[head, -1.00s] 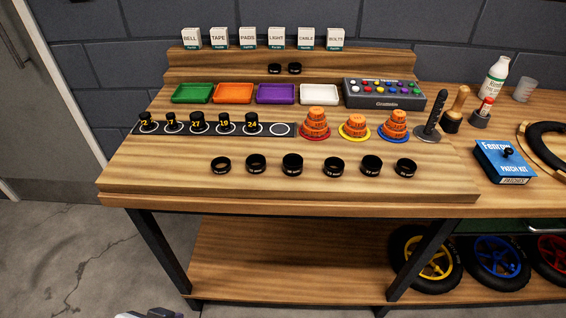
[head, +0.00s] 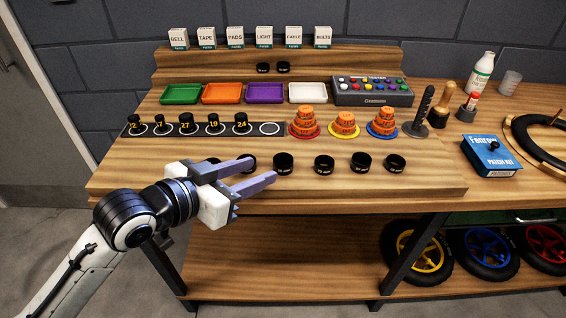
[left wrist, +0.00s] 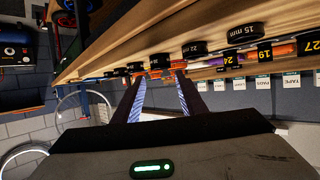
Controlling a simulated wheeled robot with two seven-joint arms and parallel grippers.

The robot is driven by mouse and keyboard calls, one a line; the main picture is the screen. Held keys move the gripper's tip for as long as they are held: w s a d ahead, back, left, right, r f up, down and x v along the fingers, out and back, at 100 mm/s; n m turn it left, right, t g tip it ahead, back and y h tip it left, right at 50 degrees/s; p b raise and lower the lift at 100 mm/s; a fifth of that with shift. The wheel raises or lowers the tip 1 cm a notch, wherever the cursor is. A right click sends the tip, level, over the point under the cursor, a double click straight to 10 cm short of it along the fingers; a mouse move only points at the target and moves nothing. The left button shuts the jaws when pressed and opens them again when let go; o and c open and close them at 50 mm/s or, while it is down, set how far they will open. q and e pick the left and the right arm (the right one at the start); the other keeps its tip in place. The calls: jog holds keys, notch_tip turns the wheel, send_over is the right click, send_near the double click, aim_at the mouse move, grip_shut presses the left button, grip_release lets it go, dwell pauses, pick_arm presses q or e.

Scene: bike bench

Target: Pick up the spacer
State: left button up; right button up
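Several black ring-shaped spacers stand in a row on the front of the bench, among them one just right of my fingers (head: 283,163) and others further right (head: 324,164) (head: 361,163) (head: 396,163). In the left wrist view one spacer reads 15 mm (left wrist: 243,34) and one reads 22 mm (left wrist: 192,49). My left gripper (head: 262,172) is open, its fingers apart with nothing between them, pointing right over the bench's front part. Its arm and fingers partly hide the spacers at the row's left end. My right gripper is in neither view.
Numbered black pieces (head: 185,122) stand on a dark strip behind the row. Orange stacks (head: 306,122), coloured trays (head: 222,93) and a button box (head: 373,91) lie further back. A black upright post (head: 420,112) stands right. The bench's front edge strip is clear.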

aim_at(277, 165)
pick_arm(q)
jog(key=x, duration=0.8)
jog(key=shift+w+f, duration=0.15)
jog(key=shift+f, duration=0.2)
jog(key=c, duration=0.7)
jog(key=shift+r, duration=0.1)
